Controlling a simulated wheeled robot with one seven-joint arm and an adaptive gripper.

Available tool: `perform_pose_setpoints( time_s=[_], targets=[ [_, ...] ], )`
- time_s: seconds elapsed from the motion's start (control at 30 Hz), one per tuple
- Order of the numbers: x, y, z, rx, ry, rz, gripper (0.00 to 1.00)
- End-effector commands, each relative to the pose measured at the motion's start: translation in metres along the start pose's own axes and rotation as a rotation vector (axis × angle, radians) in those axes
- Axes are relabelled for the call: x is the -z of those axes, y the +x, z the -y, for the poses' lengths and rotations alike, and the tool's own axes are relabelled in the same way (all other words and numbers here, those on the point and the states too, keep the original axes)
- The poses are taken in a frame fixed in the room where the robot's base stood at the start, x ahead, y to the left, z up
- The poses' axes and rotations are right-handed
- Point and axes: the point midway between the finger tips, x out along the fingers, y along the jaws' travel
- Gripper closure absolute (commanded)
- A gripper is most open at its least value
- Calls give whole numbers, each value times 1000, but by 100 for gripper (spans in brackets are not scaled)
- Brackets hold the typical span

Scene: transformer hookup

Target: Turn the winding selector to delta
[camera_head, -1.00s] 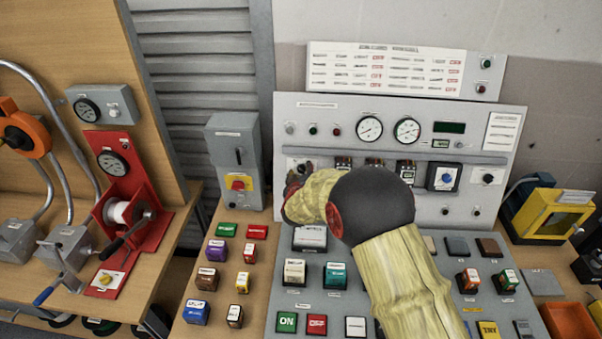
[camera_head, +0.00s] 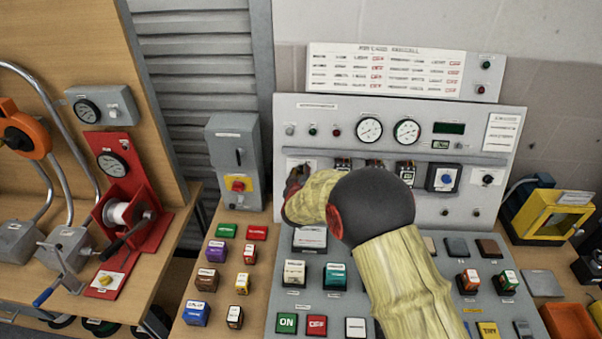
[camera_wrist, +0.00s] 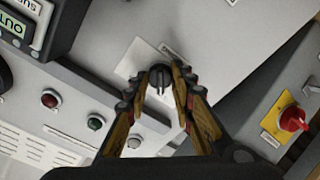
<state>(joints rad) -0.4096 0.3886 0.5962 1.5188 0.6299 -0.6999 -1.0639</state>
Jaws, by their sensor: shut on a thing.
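The winding selector appears to be the small black knob (camera_wrist: 160,78) on a pale plate (camera_wrist: 133,62) on the upright panel. Its ridge points roughly up and down in the wrist view. My gripper (camera_wrist: 163,80) has its two fingers on either side of the knob and is shut on it. In the head view my gripper (camera_head: 297,178) is at the left of the panel, and my arm hides most of the knob. The plate's marks are too blurred to read, so I cannot tell which setting the knob points to.
A grey rail (camera_head: 450,157) runs across the panel just above the selector. A grey box with a red and yellow switch (camera_head: 239,184) stands close to the left. Several push buttons and loose blocks cover the desk below. Lamps (camera_wrist: 96,122) sit past the rail.

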Motion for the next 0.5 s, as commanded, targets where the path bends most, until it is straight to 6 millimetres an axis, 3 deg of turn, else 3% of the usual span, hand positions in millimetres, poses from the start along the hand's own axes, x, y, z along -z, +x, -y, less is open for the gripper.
perform_pose_setpoints(
  time_s=[0.5],
  targets=[
    [-1, 0, 2, -5, 131, 1, 100]
  ],
)
